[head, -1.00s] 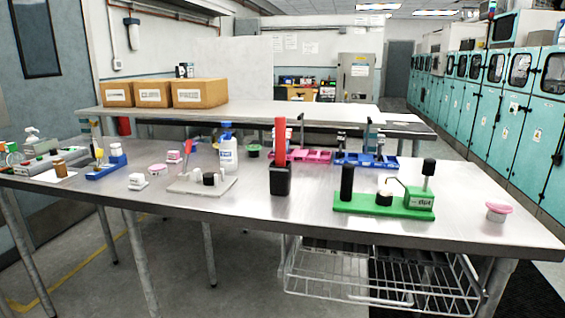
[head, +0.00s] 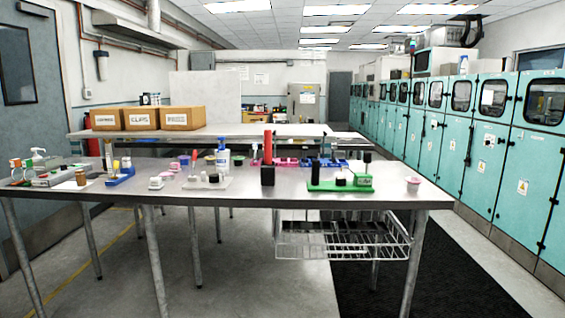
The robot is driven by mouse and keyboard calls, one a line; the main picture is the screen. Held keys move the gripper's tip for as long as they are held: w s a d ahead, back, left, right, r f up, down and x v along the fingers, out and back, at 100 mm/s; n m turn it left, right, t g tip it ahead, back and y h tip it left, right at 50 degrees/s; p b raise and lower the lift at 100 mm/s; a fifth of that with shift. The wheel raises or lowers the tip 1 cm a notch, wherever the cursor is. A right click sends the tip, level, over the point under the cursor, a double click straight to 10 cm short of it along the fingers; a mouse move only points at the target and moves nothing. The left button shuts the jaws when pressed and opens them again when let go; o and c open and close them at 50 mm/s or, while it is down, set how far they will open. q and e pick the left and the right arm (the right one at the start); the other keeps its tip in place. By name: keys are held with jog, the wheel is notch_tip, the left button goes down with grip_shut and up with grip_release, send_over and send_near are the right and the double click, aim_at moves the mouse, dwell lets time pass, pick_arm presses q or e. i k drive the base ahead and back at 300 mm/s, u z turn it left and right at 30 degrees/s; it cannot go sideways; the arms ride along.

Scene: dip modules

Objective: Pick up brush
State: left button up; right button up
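No item on the metal table (head: 215,193) is clear enough to name as the brush. An upright red piece (head: 267,146) stands in or just behind a small black block (head: 267,175) near the table's middle. A green base (head: 340,185) to its right carries a black upright cylinder (head: 315,171) and other small black parts. A blue stand (head: 120,177) on the left holds slim upright items. Neither of my grippers shows in the head view.
A wire basket (head: 342,238) hangs under the table's right part. A white bottle (head: 222,160), small pink-lidded cups (head: 413,183) and pink trays (head: 287,162) stand on the table. Cardboard boxes (head: 183,117) are on a bench behind.

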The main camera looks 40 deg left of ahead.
aim_at(267, 132)
jog(key=u, duration=0.75)
jog(key=i, duration=0.7)
jog(key=u, duration=0.85)
jog(key=i, duration=0.9)
jog(key=z, duration=0.35)
